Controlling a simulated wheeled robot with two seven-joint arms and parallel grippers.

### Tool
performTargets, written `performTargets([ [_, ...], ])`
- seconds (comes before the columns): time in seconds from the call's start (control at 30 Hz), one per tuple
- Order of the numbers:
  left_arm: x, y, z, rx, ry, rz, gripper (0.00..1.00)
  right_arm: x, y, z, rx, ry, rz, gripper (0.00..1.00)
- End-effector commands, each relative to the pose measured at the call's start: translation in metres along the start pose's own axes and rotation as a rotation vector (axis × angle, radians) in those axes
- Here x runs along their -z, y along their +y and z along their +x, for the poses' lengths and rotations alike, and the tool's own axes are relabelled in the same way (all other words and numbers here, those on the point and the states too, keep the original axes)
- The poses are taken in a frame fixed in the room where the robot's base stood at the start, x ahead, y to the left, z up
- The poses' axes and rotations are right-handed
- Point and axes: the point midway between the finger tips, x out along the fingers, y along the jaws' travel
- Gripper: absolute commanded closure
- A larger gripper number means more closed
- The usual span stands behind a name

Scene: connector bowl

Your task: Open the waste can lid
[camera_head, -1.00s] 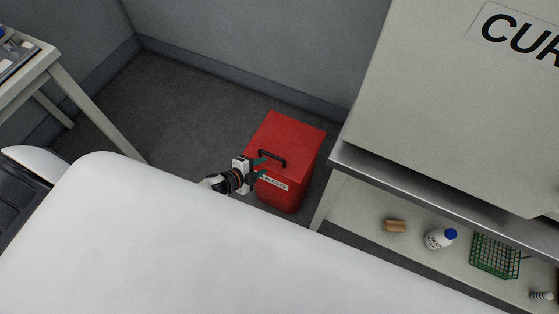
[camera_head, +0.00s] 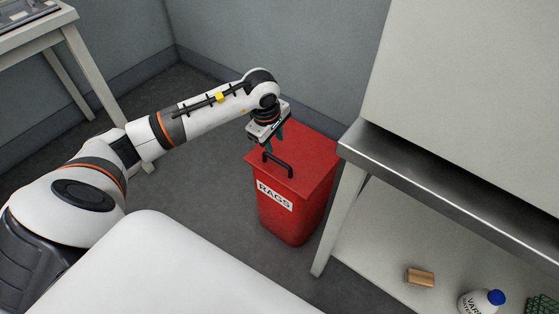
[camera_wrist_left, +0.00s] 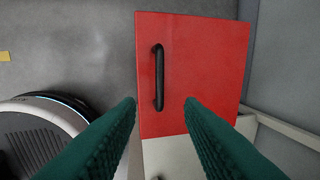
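The waste can (camera_head: 290,217) is a red bin labelled RAGS, standing on the floor beside the steel table. Its red lid (camera_head: 312,160) lies shut, with a black bar handle (camera_head: 278,163) near the front edge. My left gripper (camera_head: 273,144) points down just above the lid, at the handle. In the left wrist view its green fingers (camera_wrist_left: 160,103) are spread, with the handle (camera_wrist_left: 158,77) in line with the gap between them. The fingers look empty; I cannot tell the exact height above the handle. My right gripper is out of view.
A steel table (camera_head: 440,185) stands close to the can's right. Its lower shelf holds a brown block (camera_head: 420,277), a blue-capped bottle (camera_head: 482,302) and a green basket (camera_head: 543,303). Another table (camera_head: 30,22) is at upper left. Walls stand behind; floor left of the can is clear.

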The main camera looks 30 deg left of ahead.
Motion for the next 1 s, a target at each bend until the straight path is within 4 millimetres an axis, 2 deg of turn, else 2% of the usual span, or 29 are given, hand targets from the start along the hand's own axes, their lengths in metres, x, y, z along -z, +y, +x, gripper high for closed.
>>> performTargets([
  [0.03,0.002,0.002,0.013,-0.005,0.004,-0.001,0.66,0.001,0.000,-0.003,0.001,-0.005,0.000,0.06],
  [0.2,0.002,0.001,0.049,-0.004,0.005,-0.003,0.66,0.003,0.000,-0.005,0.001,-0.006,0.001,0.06],
  [0.4,0.002,0.001,0.081,-0.003,0.005,-0.004,0.66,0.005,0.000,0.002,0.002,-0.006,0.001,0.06],
  [0.6,0.002,0.001,0.094,-0.001,0.005,-0.002,0.66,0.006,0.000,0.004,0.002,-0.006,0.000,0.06],
  [0.87,0.002,0.001,0.095,-0.001,0.005,-0.002,0.66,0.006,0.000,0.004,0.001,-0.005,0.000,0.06],
  [0.9,0.001,0.001,0.095,-0.001,0.005,-0.002,0.67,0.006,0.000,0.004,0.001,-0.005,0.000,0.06],
  [1.0,0.002,0.001,0.095,-0.001,0.005,-0.002,0.84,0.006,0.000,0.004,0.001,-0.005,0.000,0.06],
])
